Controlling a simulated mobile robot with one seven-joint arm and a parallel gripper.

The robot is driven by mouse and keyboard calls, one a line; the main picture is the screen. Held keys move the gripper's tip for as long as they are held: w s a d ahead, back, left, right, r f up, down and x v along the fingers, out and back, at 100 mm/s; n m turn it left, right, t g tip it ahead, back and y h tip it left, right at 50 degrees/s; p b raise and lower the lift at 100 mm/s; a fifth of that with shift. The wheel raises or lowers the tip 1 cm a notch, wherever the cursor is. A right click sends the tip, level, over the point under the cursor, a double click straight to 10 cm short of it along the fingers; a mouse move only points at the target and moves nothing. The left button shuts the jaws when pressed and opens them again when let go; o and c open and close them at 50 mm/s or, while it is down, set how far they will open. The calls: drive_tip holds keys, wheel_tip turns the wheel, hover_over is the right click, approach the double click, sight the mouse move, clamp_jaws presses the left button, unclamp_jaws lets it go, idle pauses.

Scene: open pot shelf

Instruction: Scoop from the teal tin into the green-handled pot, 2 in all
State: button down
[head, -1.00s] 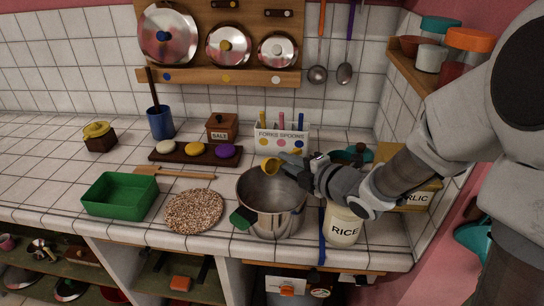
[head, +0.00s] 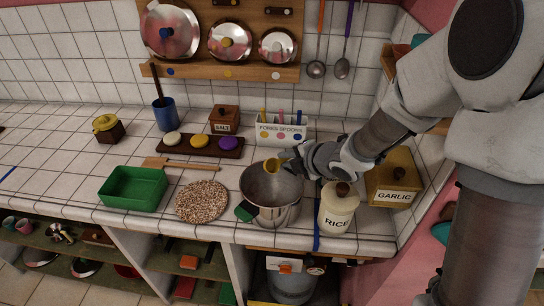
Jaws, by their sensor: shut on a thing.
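The pot (head: 272,210) is a steel pot with a green handle (head: 245,211) at its front left, standing upright near the counter's front edge. My gripper (head: 289,161) is shut on a small yellow scoop (head: 272,165), held above the far part of the pot's mouth. The scoop seems tilted; I cannot tell whether anything is in it. The pot's inside looks grey, and its contents cannot be made out.
The rice jar (head: 338,210) stands right of the pot, with the garlic box (head: 394,180) beyond. A speckled round mat (head: 202,201) and green tray (head: 133,189) lie to the left. Behind are a utensil holder (head: 283,131), salt box (head: 224,119) and dark lid board (head: 195,147).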

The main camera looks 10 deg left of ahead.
drive_tip(key=shift+r+g+h+p, duration=0.35)
drive_tip(key=shift+g+h+p, duration=0.55)
drive_tip(key=shift+p, duration=2.65)
drive_tip(key=shift+r+g+h+p, duration=0.35)
drive_tip(key=shift+g+h+p, duration=0.5)
drive_tip(key=shift+p, duration=2.65)
drive_tip(key=shift+s+f+g+h, duration=0.1)
drive_tip(key=shift+f+g+h, duration=0.15)
drive_tip(key=shift+f+h, duration=0.25)
